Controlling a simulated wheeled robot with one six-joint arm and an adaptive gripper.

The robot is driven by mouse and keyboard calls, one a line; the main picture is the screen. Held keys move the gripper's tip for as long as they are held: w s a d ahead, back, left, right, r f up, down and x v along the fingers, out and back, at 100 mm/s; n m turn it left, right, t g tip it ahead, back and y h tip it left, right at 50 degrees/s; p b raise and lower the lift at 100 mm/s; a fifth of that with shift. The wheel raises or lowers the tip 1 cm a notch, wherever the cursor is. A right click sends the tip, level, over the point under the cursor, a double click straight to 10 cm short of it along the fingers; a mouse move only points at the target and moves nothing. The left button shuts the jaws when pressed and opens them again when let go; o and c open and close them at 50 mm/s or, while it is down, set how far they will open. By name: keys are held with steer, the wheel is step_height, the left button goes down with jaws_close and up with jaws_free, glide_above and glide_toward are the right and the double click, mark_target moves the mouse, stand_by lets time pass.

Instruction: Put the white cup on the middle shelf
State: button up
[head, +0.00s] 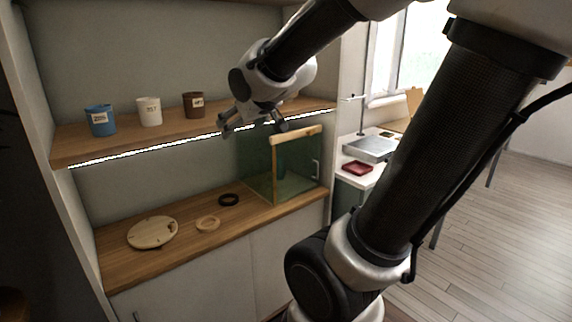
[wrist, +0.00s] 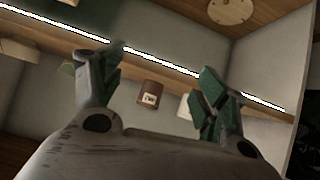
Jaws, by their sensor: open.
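The white cup (head: 149,111) with a small label stands upright on the middle shelf (head: 75,148), between a blue cup (head: 100,120) and a brown cup (head: 194,105). My gripper (head: 253,124) is open with nothing between its fingers, near the right part of that shelf's front edge, to the right of the cups and apart from them. In the wrist view, which looks upside down, the white cup (wrist: 185,108) is partly hidden behind the right finger. The brown cup (wrist: 150,95) shows between the open fingers (wrist: 160,75).
On the counter (head: 125,265) below lie a round wooden board (head: 152,233), a wooden ring (head: 207,224) and a black ring (head: 229,199). A green glass box (head: 300,165) stands at its right, beneath my gripper. A side table with a red tray (head: 357,168) is further right.

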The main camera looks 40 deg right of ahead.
steer(key=s+f+g, duration=0.2)
steer(key=s+g, duration=0.1)
steer(key=s, duration=0.6)
steer(key=s+f+g, duration=0.3)
steer(key=s, duration=0.7)
steer(key=shift+s+a+m+g, duration=0.2)
steer(key=shift+s+m+g, duration=0.1)
steer(key=shift+m, duration=0.1)
